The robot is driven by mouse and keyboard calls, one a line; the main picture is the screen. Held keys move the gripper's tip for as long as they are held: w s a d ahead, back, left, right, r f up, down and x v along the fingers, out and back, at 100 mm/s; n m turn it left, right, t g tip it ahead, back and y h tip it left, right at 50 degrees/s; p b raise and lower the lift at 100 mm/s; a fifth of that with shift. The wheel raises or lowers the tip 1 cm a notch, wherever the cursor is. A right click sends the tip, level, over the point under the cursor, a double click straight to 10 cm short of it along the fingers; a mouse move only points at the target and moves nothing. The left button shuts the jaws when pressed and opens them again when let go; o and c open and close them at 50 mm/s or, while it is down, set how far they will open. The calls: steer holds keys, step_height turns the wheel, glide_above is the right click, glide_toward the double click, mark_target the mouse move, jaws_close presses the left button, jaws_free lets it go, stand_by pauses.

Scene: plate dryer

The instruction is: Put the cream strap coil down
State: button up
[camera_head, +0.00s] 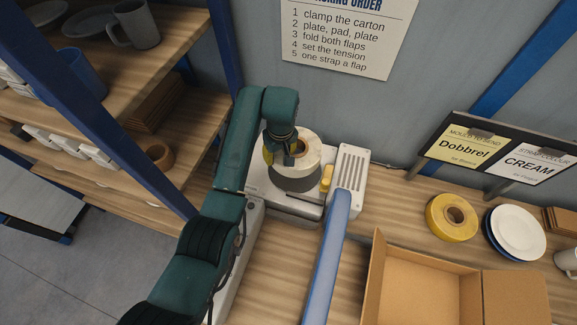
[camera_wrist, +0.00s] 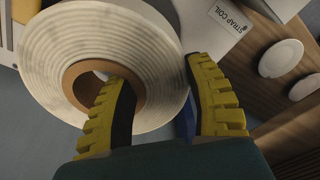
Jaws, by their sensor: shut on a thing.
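The cream strap coil (camera_head: 312,150) is a thick ring with a brown cardboard core. In the wrist view the coil (camera_wrist: 100,40) fills the upper left. My gripper (camera_head: 290,150) is shut on its wall, with one yellow finger inside the core and the other outside the rim; the fingers also show in the wrist view (camera_wrist: 165,100). In the head view the coil appears over a dark grey round part (camera_head: 295,180) of a white machine (camera_head: 350,170). I cannot tell whether the coil touches that part.
A yellow coil (camera_head: 436,221), stacked plates (camera_head: 518,232) and an open carton (camera_head: 420,285) are on the bench at right. A blue bar (camera_head: 327,255) stands beside the machine. Shelves (camera_head: 180,110) with crockery are at left. Signs reading "Dobbrel" and "CREAM" (camera_head: 528,167) stand behind.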

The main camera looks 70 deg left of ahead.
step_height(320, 180, down, 8)
steer(key=shift+w, duration=0.1)
steer(key=o, duration=1.2)
steer(key=shift+d+f, duration=0.1)
steer(key=shift+f, duration=0.05)
steer(key=r, duration=0.4)
steer(key=d+r, duration=0.1)
steer(key=r, duration=0.7)
steer(key=shift+d, duration=0.2)
